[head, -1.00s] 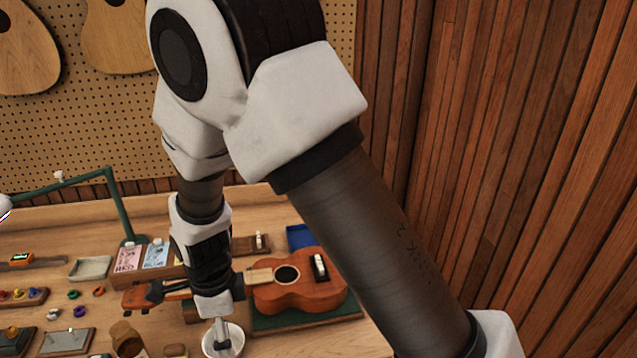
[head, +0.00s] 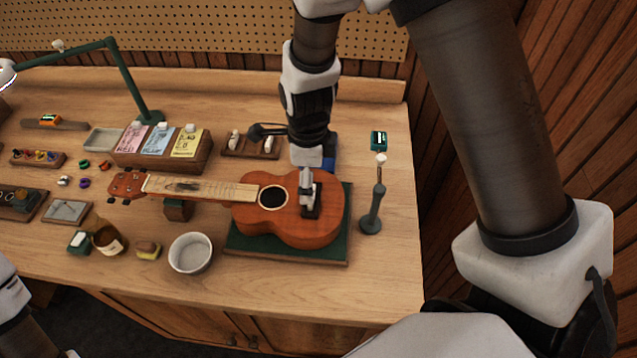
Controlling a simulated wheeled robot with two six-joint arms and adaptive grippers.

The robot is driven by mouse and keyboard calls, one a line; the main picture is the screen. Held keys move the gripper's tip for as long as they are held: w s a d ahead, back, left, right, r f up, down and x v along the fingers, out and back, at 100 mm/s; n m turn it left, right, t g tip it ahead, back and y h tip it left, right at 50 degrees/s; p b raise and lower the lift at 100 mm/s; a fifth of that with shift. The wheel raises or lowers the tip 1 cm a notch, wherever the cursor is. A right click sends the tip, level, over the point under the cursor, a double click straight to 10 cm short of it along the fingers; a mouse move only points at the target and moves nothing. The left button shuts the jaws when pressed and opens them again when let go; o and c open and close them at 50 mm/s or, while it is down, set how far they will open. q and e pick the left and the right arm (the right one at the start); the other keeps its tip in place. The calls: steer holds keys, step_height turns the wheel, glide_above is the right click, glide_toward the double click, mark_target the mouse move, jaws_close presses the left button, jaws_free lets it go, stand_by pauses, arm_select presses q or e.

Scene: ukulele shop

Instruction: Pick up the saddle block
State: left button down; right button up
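The ukulele (head: 290,228) lies on a green mat (head: 250,247) with its neck to the left. A dark bridge (head: 312,212) is on its body. My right gripper (head: 307,200) points down at this bridge, its fingertips at or just above it. The pale block seen on the bridge earlier is now hidden by the fingers. I cannot tell whether they are closed on it. My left arm shows only at the lower left edge; its gripper is out of view.
A white bowl (head: 190,253), a brown jar (head: 107,238) and a card rack (head: 165,155) stand left of the ukulele. A wooden holder with pale pieces (head: 250,147) is behind it. A dark green stand (head: 371,222) is close on the right.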

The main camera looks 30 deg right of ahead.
steer(key=shift+a+f, duration=0.5)
steer(key=shift+f, duration=0.35)
steer(key=f, duration=0.2)
steer(key=shift+w+d+f, duration=0.15)
steer(key=shift+d+f, duration=0.35)
steer(key=shift+d, duration=0.3)
steer(key=shift+a, duration=0.5)
steer(key=c, duration=1)
arm_select(q)
steer(key=shift+d+r, duration=0.1)
steer(key=shift+r, duration=0.15)
arm_select(e)
steer(key=shift+d, duration=0.1)
steer(key=shift+d, duration=0.1)
arm_select(q)
steer(key=shift+r, duration=0.1)
arm_select(e)
steer(key=shift+s, duration=0.2)
